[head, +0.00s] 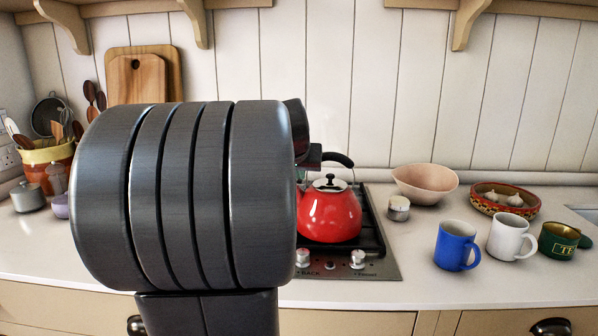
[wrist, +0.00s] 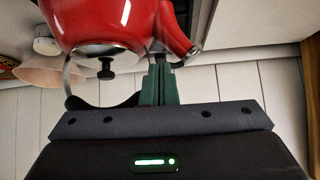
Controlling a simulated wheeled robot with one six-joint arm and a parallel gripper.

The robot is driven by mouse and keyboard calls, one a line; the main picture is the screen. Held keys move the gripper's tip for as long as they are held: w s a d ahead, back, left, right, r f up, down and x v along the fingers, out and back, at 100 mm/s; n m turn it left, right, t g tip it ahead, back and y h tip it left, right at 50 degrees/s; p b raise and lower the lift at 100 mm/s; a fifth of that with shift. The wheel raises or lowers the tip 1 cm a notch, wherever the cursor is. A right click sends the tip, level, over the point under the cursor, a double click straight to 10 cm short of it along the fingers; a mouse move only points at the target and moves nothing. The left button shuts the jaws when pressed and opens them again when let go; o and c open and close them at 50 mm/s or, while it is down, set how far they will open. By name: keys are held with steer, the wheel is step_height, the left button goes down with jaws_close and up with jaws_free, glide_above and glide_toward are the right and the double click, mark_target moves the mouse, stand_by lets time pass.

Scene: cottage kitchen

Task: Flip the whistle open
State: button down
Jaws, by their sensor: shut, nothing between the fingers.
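The red kettle (head: 330,212) stands on the hob in the head view, with its black lid knob and black handle showing; its spout is hidden behind my arm. The wrist view shows the kettle (wrist: 120,22) upside down. There its red spout (wrist: 178,38) points toward my gripper (wrist: 163,66). The dark whistle (wrist: 178,62) sits at the spout's mouth, close beside my fingertips. Whether they touch it, and how far the whistle is tipped, I cannot tell. My green fingers are together and hold nothing.
The dark hob (head: 375,262) lies under the kettle. To its right stand a small jar (head: 398,209), a pink bowl (head: 425,183), a blue mug (head: 456,246), a white mug (head: 508,236) and a green tin (head: 558,241). A utensil pot (head: 45,160) stands far left.

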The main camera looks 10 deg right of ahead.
steer(key=shift+d+f+m+y+p, duration=0.1)
steer(key=shift+d+m+y+p, duration=0.1)
steer(key=shift+m+y+p, duration=0.25)
steer(key=shift+s+d+f+t+y, duration=0.15)
steer(key=shift+d+f+t+y, duration=0.1)
steer(key=shift+t+y, duration=0.25)
steer(key=shift+s+d+f+m+t+y+b, duration=0.1)
steer(key=shift+d+f+m+t+y+b, duration=0.25)
steer(key=shift+f+m+y, duration=0.35)
steer(key=m+y+b, duration=0.1)
steer(key=b, duration=0.1)
steer(key=f+t+y+b, duration=0.1)
steer(key=y+b, duration=0.1)
steer(key=shift+s+d+f+m+t, duration=0.1)
steer(key=shift+d+f+m+t, duration=0.05)
steer(key=shift+f+m+t, duration=0.15)
steer(key=m+t+y+b, duration=0.1)
steer(key=b, duration=0.1)
steer(key=shift+f+b, duration=0.3)
steer(key=shift+r, duration=0.25)
steer(key=shift+r+p, duration=0.75)
